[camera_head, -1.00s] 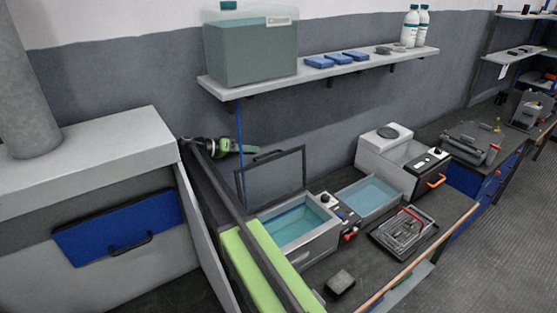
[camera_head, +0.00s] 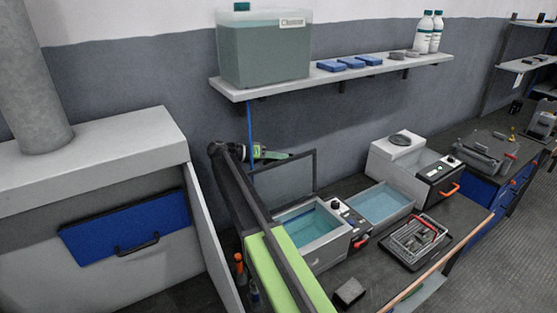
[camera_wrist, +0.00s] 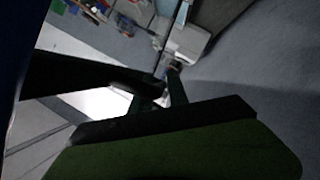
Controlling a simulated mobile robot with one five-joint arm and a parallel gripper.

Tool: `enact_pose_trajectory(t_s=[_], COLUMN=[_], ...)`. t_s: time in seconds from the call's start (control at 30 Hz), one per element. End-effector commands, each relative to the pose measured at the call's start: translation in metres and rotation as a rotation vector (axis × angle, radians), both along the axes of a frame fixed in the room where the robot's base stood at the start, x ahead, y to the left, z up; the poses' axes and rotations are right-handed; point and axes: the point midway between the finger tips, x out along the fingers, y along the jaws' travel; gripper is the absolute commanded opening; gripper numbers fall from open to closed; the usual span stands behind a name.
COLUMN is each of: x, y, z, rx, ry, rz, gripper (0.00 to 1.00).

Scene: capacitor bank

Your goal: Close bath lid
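The bath (camera_head: 318,252) is a grey box with blue liquid on the bench. Its lid (camera_head: 290,180), a dark-framed panel, stands open, nearly upright at the bath's back edge. My gripper (camera_head: 288,156), green and black, is at the height of the lid's top edge, at its upper left. Whether it touches the lid or is behind it, I cannot tell. In the wrist view, my gripper's dark fingers (camera_wrist: 160,92) show beyond the green body. Their gap is too dark to judge, and I see nothing clearly held.
A second open basin (camera_head: 380,203) of blue liquid and a wire basket (camera_head: 418,238) are to the right. A shelf (camera_head: 345,77) with a large tank (camera_head: 263,50) hangs above. A grey hood (camera_head: 95,155) with a blue panel is at the left. A small dark block (camera_head: 348,292) lies in front.

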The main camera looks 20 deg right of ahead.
Motion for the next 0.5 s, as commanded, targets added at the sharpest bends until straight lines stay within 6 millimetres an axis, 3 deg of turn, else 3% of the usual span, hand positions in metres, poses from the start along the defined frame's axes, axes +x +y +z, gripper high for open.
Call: enact_pose_trajectory(t_s=[0.17,0.5], x=[0.0002,0.0003], y=[0.0005,0.0012], z=[0.0001,0.0002], rx=[0.0,0.0], ry=[0.0,0.0], rz=[0.0,0.001], gripper=[0.0,0.0])
